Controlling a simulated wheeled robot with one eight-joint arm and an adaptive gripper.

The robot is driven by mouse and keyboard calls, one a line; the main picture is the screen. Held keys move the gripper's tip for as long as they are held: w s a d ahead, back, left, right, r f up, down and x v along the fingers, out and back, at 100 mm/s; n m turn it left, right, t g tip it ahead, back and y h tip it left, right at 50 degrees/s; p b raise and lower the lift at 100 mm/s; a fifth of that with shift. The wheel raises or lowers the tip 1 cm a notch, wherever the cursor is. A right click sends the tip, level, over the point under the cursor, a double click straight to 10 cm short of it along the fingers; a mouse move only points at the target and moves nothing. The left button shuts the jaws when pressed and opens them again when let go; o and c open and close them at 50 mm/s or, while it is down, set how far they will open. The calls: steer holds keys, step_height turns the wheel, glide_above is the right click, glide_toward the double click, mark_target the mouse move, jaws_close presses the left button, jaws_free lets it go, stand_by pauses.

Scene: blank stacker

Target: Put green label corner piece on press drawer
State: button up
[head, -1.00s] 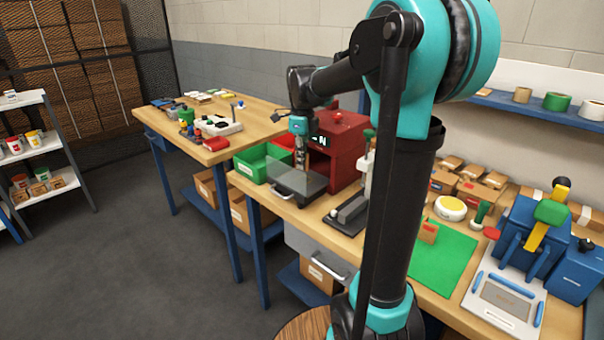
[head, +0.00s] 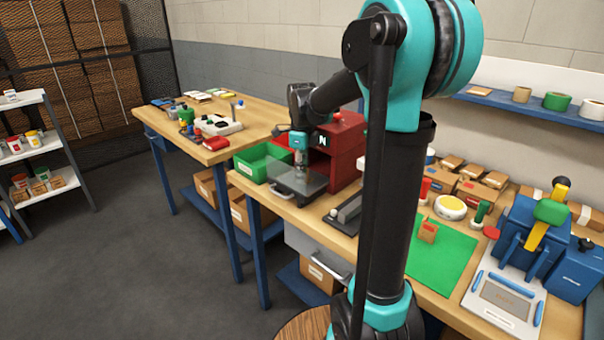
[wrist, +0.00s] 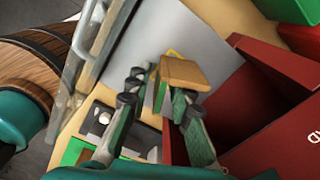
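My gripper (head: 300,172) is low over the grey press drawer (head: 283,190), in front of the red press (head: 348,150). In the wrist view, my gripper's fingers (wrist: 155,112) close around a brown corner piece (wrist: 186,73) with green and yellow on its side. I take this to be the green label corner piece; it is too small to make out in the head view. The drawer's pale flat surface (wrist: 180,30) lies below it, with the metal handle (wrist: 82,45) at the left. I cannot tell whether the piece touches the drawer.
A green bin (head: 262,160) stands left of the press. A dark device (head: 347,212) sits to the right. Another brown piece (head: 428,231) stands on a green mat (head: 445,262). A blue press with a yellow lever (head: 535,235) is at the far right.

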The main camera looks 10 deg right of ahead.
steer(key=shift+r, duration=0.1)
step_height(320, 180, up, 12)
steer(key=shift+r, duration=0.1)
stand_by(0.6)
stand_by(1.1)
